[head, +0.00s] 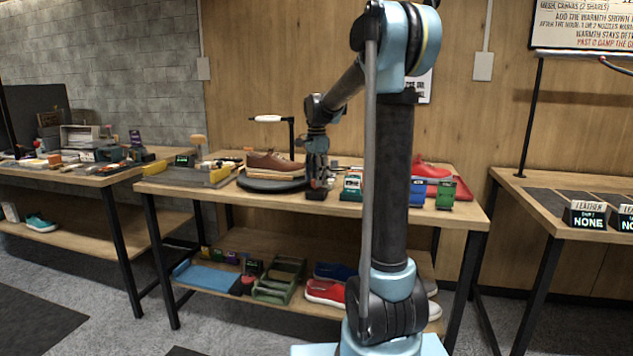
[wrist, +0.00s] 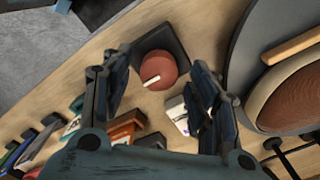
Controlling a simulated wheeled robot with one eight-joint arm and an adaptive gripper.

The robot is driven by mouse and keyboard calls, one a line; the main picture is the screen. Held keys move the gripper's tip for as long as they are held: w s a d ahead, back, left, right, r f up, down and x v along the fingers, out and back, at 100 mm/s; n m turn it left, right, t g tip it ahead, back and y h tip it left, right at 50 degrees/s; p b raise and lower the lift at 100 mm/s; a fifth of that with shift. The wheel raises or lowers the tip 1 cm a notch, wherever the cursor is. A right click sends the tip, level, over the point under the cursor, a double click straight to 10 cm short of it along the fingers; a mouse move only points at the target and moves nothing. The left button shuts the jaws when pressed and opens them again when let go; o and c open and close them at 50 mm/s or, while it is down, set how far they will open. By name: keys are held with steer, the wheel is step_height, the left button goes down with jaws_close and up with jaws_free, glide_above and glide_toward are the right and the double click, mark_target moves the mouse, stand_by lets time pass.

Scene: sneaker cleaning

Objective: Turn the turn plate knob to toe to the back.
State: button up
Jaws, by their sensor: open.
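The turn plate knob (wrist: 157,68) is a round red-brown dial with a white pointer mark on a black square base (wrist: 178,38). In the wrist view the mark points to the lower left. My gripper (wrist: 155,85) is open, with one finger on each side of the knob; I cannot tell whether either touches it.
Small labelled boxes stand right of my gripper, including a blue one (head: 417,193) and a green one (head: 446,194). A red shoe (head: 430,168) is behind them. A post with a white-handled arm (head: 268,118) rises behind the turn plate. A grey tray (head: 185,176) lies left.

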steer(key=shift+f, duration=0.5)
steer(key=c, duration=1.1)
